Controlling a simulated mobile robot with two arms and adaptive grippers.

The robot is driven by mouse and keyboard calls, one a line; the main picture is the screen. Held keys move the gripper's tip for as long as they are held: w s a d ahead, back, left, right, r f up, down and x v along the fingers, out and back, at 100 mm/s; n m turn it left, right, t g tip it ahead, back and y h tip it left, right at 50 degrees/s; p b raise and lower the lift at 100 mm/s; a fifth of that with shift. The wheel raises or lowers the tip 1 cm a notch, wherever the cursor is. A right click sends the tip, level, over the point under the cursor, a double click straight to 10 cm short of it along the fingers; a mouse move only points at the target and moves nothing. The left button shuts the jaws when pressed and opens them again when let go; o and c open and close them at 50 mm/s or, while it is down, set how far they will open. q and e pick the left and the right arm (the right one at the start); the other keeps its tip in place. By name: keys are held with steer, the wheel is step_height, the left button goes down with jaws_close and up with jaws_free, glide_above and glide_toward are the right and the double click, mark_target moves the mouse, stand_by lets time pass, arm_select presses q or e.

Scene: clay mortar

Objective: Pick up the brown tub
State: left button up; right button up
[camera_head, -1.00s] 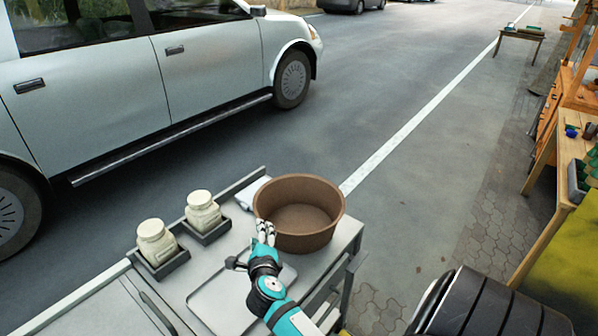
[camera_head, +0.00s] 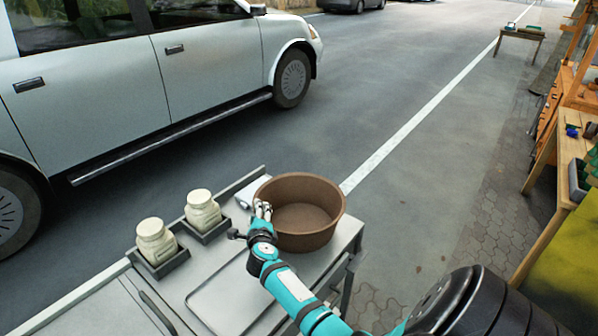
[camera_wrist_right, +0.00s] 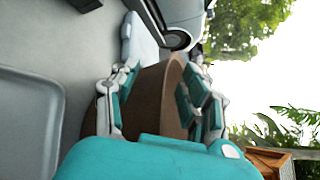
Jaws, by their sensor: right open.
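The brown tub (camera_head: 318,240) is a wide, round, empty bowl standing upright at the far right end of the grey metal cart. My right gripper (camera_head: 262,209) is at the tub's left rim in the head view. In the right wrist view, my right gripper (camera_wrist_right: 160,78) is open, with one finger on each side of the tub's brown wall (camera_wrist_right: 150,98). I cannot tell whether the fingers touch it. My left gripper is not in view.
The cart top (camera_head: 200,262) also holds two cream jars, one jar (camera_head: 155,240) and another jar (camera_head: 202,210), in dark holders, left of the tub. A shallow metal tray (camera_head: 235,297) lies in front. A silver car (camera_head: 150,90) stands behind the cart.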

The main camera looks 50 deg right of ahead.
steer(key=shift+s+r, duration=0.1)
steer(key=shift+c, duration=0.8)
steer(key=c, duration=0.7)
jaws_close()
